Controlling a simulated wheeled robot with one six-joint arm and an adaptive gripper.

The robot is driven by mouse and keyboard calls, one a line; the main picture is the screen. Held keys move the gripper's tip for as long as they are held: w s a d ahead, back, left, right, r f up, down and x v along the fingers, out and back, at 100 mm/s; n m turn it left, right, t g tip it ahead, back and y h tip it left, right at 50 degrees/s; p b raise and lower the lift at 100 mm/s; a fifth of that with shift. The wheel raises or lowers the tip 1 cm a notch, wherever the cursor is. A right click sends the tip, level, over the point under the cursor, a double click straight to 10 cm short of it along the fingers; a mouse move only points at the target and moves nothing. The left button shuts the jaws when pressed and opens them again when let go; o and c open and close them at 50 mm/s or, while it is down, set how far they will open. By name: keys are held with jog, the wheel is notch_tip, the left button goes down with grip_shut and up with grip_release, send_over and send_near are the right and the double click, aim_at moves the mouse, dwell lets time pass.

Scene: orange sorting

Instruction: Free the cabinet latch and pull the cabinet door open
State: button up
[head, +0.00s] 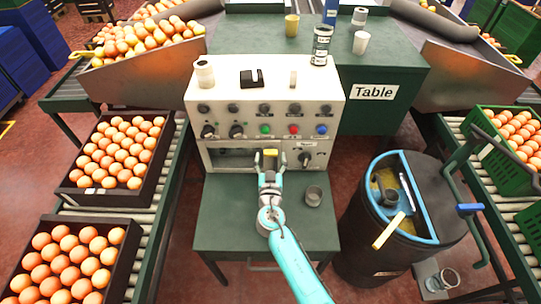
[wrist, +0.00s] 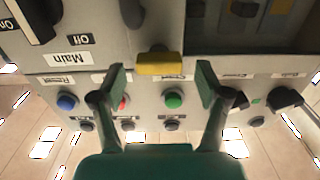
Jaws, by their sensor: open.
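My gripper (head: 270,177) is open in front of the white control cabinet (head: 265,105). In the wrist view, my gripper's (wrist: 161,80) two fingers stand apart, with a yellow tab (wrist: 163,64) seen beyond and between their tips. I cannot tell whether the fingers touch it. The tab also shows in the head view (head: 270,152), at the cabinet's lower front by a dark recess (head: 235,158). It may be the latch; I cannot make out a separate door edge. The fingers hold nothing.
Buttons and knobs (head: 265,129) line the cabinet front. A dark barrel (head: 385,245) with a blue rim is at right. Crates of oranges (head: 125,245) are at left.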

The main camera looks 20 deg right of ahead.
jog(key=shift+w+d, duration=0.25)
jog(key=shift+w, duration=0.45)
grip_shut()
jog(key=shift+m, duration=0.3)
jog(key=m, duration=0.5)
jog(key=shift+d, duration=0.1)
jog(key=m, duration=0.6)
jog(key=shift+f, duration=0.1)
jog(key=shift+d+m, duration=0.1)
jog(key=shift+m, duration=0.3)
